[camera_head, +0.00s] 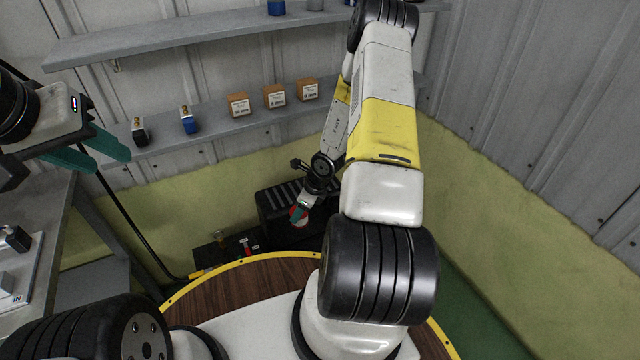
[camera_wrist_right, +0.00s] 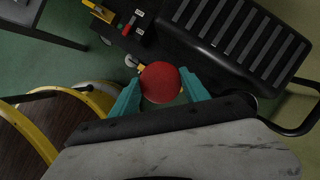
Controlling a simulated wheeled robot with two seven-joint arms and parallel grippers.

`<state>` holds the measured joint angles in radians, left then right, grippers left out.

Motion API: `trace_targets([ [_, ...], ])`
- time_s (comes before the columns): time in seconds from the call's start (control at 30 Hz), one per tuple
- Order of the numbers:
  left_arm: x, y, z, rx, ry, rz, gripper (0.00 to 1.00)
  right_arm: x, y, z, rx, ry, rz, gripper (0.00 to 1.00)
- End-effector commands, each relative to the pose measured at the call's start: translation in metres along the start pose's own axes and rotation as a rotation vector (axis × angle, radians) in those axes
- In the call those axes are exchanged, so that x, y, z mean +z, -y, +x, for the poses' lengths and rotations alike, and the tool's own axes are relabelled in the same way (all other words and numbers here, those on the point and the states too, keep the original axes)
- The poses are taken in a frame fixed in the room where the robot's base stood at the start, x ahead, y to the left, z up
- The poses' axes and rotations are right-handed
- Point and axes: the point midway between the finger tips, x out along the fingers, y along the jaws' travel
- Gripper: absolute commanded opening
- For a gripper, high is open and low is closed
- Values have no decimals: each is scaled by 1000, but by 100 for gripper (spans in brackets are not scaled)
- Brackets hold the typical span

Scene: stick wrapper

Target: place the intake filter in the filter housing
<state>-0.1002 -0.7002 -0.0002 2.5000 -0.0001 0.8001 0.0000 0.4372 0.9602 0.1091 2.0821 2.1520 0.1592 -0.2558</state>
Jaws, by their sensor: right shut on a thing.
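A round red piece, which looks like the intake filter (camera_wrist_right: 160,82), sits between the teal fingers of my right gripper (camera_wrist_right: 163,92) in the right wrist view. In the head view the right gripper (camera_head: 299,212) is small and low, in front of a black ribbed machine, with the red and white filter (camera_head: 298,216) at its fingers. I cannot make out the filter housing for certain; a small pale round part (camera_wrist_right: 132,61) shows just beyond the filter. My left gripper (camera_head: 92,158) is open and empty at the left, its teal fingers apart.
The black ribbed machine (camera_wrist_right: 228,38) has a tube handle. Beside it is a dark box (camera_wrist_right: 122,22) with red and yellow parts. Shelves (camera_head: 215,130) with small boxes line the wall. A grey bench (camera_head: 45,215) stands at the left. Green floor is partly clear.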

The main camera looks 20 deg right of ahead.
Motion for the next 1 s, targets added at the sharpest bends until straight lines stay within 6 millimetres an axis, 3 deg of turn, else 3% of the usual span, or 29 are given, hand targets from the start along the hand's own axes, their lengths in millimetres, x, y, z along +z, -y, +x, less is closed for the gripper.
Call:
trace_targets([
  [0.23,0,0,0,0,0,0,38,-10,10,-4,-44,0,109,13],
  [0.47,0,0,0,0,0,0,38,-28,39,-7,-45,2,118,13],
  [0.77,0,0,0,0,0,0,38,-53,81,-14,-47,3,119,13],
  [1.0,0,0,0,0,0,0,38,-80,128,-19,-46,2,115,13],
])
